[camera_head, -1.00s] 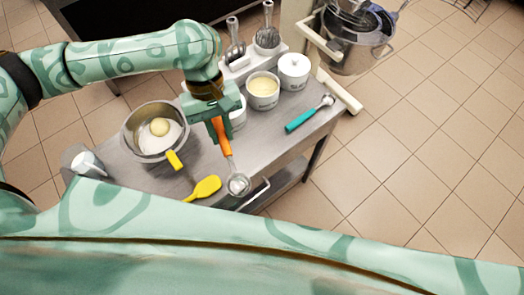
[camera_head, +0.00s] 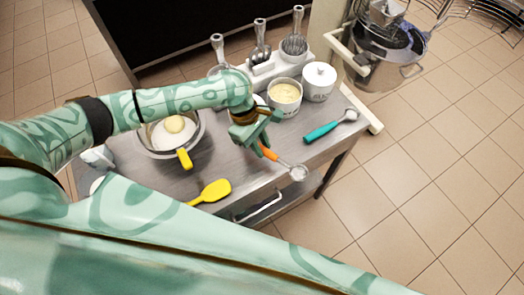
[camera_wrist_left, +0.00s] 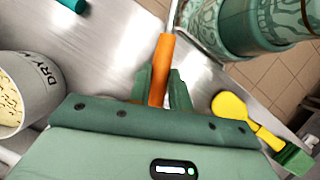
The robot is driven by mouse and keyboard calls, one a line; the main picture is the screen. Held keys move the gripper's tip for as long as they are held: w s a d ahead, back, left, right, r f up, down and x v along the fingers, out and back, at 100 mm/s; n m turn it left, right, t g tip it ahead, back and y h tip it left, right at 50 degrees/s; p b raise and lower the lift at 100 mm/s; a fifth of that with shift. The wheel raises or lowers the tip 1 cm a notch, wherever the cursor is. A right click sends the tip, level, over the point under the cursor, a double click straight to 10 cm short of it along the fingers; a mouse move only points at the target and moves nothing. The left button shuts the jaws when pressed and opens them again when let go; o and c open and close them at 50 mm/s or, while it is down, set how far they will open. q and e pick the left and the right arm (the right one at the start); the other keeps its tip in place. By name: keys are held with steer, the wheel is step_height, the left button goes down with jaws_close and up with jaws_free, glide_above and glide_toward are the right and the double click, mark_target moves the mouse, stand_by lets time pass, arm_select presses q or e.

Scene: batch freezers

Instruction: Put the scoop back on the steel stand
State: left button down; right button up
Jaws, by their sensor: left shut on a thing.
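My left gripper (camera_head: 262,142) is shut on the orange handle of a scoop (camera_head: 282,161), whose metal bowl points right, over the front edge of the steel table. In the left wrist view the orange handle (camera_wrist_left: 162,65) stands between the fingers, and the bowl is out of sight. A second scoop with a teal handle (camera_head: 322,132) lies on the table to the right. A pale stand (camera_head: 272,72) at the back holds several metal-handled tools; I cannot tell whether it is the steel stand. My right gripper is not in view.
A metal bowl (camera_head: 193,140) with white and yellow contents, a yellow spatula (camera_head: 212,192), an open tub (camera_head: 286,97) and a lidded jar (camera_head: 319,83) stand or lie on the table (camera_head: 240,185). A mixer bowl (camera_head: 385,50) is beyond. Bare tabletop shows beside the teal scoop.

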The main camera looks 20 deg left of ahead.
arm_select(q)
steer(key=shift+w+a+f, duration=0.15)
steer(key=shift+w+f, duration=0.3)
steer(key=shift+f, duration=0.1)
step_height(320, 180, down, 4)
steer(key=b, duration=0.3)
steer(key=shift+w+a+r, duration=0.1)
steer(key=shift+r, duration=0.3)
steer(key=shift+f+p, duration=0.1)
steer(key=shift+p, duration=0.25)
steer(key=c, duration=1.3)
jaws_free()
steer(key=shift+f, duration=0.1)
